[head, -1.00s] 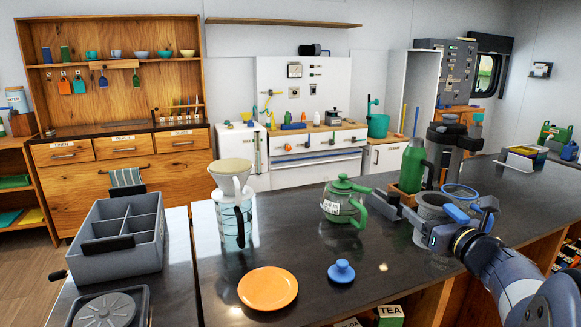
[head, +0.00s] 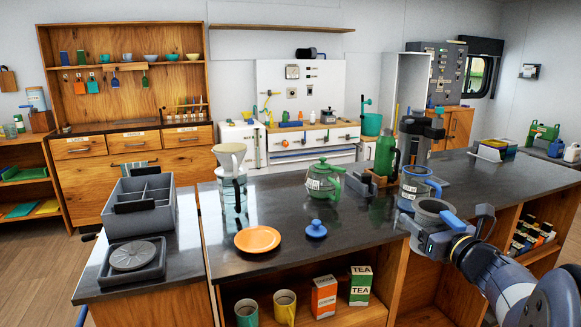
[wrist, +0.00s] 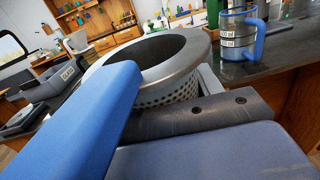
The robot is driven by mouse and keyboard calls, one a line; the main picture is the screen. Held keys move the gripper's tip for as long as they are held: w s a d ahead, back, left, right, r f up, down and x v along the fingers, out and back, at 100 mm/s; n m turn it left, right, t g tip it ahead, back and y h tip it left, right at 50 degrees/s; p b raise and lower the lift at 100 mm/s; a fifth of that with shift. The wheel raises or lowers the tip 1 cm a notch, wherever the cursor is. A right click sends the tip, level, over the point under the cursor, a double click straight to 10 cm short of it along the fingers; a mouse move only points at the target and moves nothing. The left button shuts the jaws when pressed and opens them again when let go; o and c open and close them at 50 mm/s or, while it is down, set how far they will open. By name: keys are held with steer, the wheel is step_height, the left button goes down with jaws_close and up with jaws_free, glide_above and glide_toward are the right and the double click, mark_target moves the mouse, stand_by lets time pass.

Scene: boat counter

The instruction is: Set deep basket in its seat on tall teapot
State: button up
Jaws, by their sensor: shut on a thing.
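A grey deep basket (head: 432,209) with a wide rim is held upright by my gripper (head: 450,236), near the counter's front edge. The wrist view shows its open top and perforated wall (wrist: 170,93), close to the blue finger; the exact grip is hidden. A pot with a blue handle (head: 413,186), perhaps the tall teapot, stands just behind the basket; it also shows in the wrist view (wrist: 237,38), apart from the basket. Its label is too small to read surely. A green teapot (head: 322,182) with its lid on stands farther left.
A blue lid (head: 316,230) and an orange plate (head: 257,240) lie on the dark counter (head: 285,213). A white dripper (head: 230,157) tops a glass vessel at left. A green bottle (head: 386,156) and dark grinder (head: 414,137) stand behind the pot.

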steer(key=s+a+f+p, duration=0.1)
steer(key=a+f+p, duration=0.9)
steer(key=a+f, duration=0.3)
steer(key=shift+a+y, duration=0.3)
steer(key=shift+a, duration=0.25)
steer(key=shift+d, duration=0.15)
